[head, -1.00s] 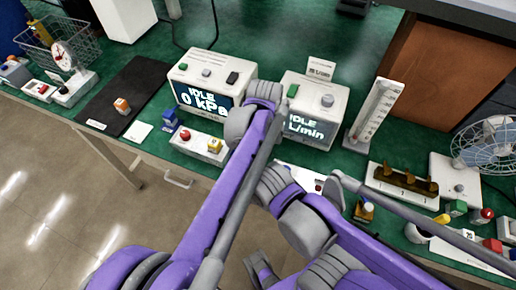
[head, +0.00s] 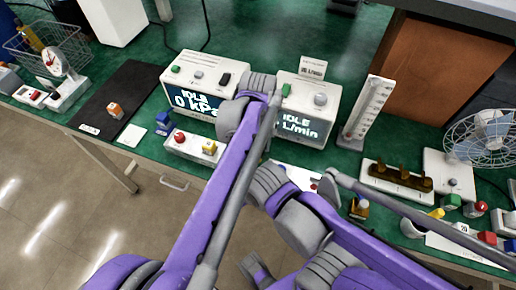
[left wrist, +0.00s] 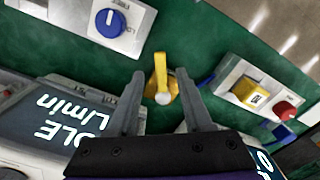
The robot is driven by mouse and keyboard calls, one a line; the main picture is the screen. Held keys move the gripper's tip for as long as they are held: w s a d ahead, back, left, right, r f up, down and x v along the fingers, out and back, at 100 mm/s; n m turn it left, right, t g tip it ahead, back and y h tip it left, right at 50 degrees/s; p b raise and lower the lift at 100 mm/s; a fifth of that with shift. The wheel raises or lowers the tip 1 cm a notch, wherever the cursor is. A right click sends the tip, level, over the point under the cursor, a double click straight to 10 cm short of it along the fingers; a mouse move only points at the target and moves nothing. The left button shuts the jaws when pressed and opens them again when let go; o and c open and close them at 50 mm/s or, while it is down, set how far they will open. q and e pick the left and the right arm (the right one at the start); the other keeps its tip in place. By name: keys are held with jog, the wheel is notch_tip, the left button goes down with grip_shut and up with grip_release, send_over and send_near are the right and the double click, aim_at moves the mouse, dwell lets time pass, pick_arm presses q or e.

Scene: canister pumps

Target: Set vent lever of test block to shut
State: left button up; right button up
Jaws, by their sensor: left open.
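In the left wrist view a yellow lever (left wrist: 160,66) with a pale round end stands out over the green bench. It appears between the two grey fingers of my left gripper (left wrist: 160,75), which is open with nothing held. I cannot tell whether the fingers touch the lever. The block under it is mostly hidden. In the head view my left arm covers this spot and the left fingertips. A grey part low in the head view may be my right gripper (head: 258,271); its jaws cannot be made out.
A white box with red and yellow buttons (head: 192,148) is beside the lever, also seen in the wrist view (left wrist: 252,92). A blue knob panel (left wrist: 118,22) lies on the other side. The IDLE kPa unit (head: 196,84) and L/min unit (head: 304,112) stand behind.

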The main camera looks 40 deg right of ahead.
aim_at(258, 154)
pick_arm(q)
notch_tip(258, 154, up, 9)
jog(key=shift+f+p, duration=0.2)
jog(key=shift+p, duration=0.15)
dwell(0.3)
